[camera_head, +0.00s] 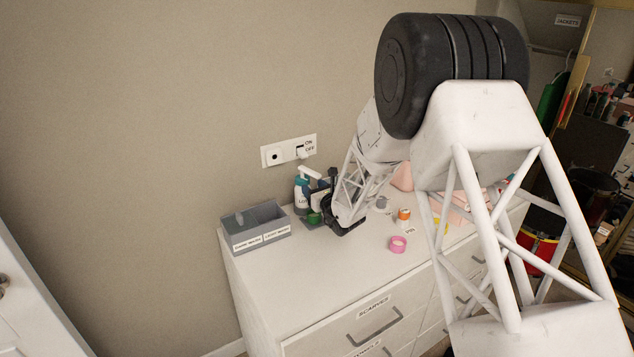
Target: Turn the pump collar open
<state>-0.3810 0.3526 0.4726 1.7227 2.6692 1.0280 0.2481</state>
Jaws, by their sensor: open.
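A blue pump bottle (301,198) with a white pump top (309,173) stands on the white dresser near the wall. Its collar is too small to make out, and part of the bottle is behind my gripper. My black gripper (325,218) is at the right side of the bottle, low over the dresser top, with its jaws open. Whether its fingers touch the bottle cannot be told. A small green thing (314,218) shows beside the fingers.
A grey two-part box (262,238) with labels stands left of the bottle. A wall switch plate (288,151) is above. The dresser's front left top is clear.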

